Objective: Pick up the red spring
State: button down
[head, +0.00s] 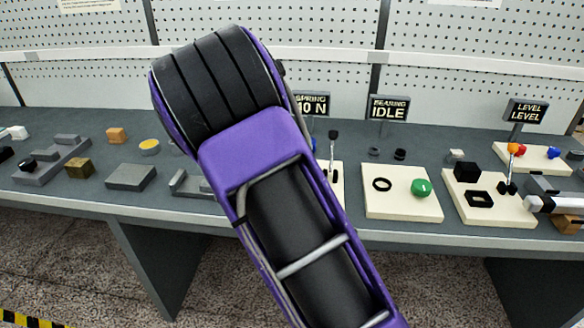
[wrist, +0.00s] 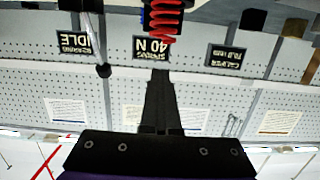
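The red spring (wrist: 165,18) shows at the top edge of the wrist view, which is upside down. It sits around or against a dark part with a blue piece beside it, near the "SPRING 40 N" sign (wrist: 153,48). My gripper (wrist: 160,74) reaches up from the bottom of the wrist view as one dark narrow shape. No gap shows between its fingers and nothing is seen in them. The spring lies beyond the fingertips, apart from them in the picture. In the head view my purple arm hides the spring and gripper.
The grey bench (head: 400,232) carries a cream board (head: 400,208) with a black ring and green knob, and a lever with a dark knob (head: 333,135) beside my arm. Grey blocks (head: 131,177) stand left. A pegboard wall (head: 460,70) closes the back.

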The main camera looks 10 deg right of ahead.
jog(key=shift+r, duration=1.7)
jog(key=shift+c, duration=1.6)
grip_release()
